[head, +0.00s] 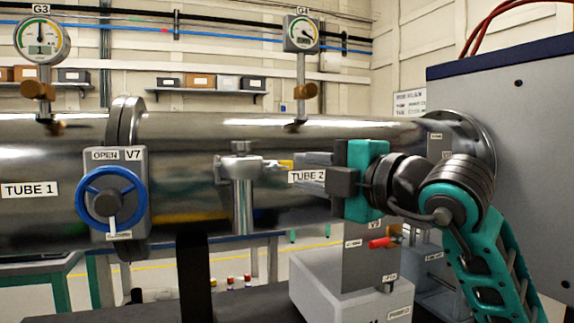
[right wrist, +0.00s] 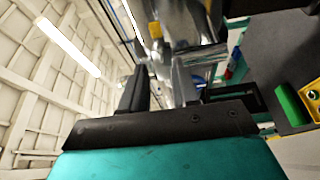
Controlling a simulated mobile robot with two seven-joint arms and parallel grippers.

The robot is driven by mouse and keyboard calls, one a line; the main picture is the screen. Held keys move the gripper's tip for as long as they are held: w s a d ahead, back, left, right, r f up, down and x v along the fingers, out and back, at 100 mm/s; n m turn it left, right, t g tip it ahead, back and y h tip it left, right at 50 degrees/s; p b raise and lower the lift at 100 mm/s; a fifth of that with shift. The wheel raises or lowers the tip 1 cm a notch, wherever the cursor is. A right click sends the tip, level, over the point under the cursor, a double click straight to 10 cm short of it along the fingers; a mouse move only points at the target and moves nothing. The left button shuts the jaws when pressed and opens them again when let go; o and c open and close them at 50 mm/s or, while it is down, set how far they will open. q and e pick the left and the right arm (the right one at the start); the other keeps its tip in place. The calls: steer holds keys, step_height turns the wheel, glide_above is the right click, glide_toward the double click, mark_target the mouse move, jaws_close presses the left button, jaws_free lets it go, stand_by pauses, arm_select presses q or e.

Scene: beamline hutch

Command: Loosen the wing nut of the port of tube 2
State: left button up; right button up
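Tube 2 is the steel pipe (head: 360,133), right of the V7 valve, with its name label on the side. Its port (head: 243,200) is a short metal stub with a cap and a clamp around it. The yellow wing nut (head: 286,165) sits at the right end of the clamp; it also shows near the top of the right wrist view (right wrist: 155,30). My right gripper (head: 300,172) points left at the port. Its fingers are apart, one above the other, with the tips close to the wing nut. Contact cannot be told. My left gripper is not in view.
The V7 valve (head: 147,190) with its blue handwheel (head: 110,198) stands left of the port. Gauges G3 (head: 41,38) and G4 (head: 301,33) rise above the pipe. A large grey cabinet (head: 530,150) is at the right. A pale block (head: 335,290) stands below my gripper.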

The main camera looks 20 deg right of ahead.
mark_target(280, 167)
steer(key=x, duration=0.5)
steer(key=shift+w, duration=0.1)
steer(key=shift+a, duration=0.1)
jaws_close()
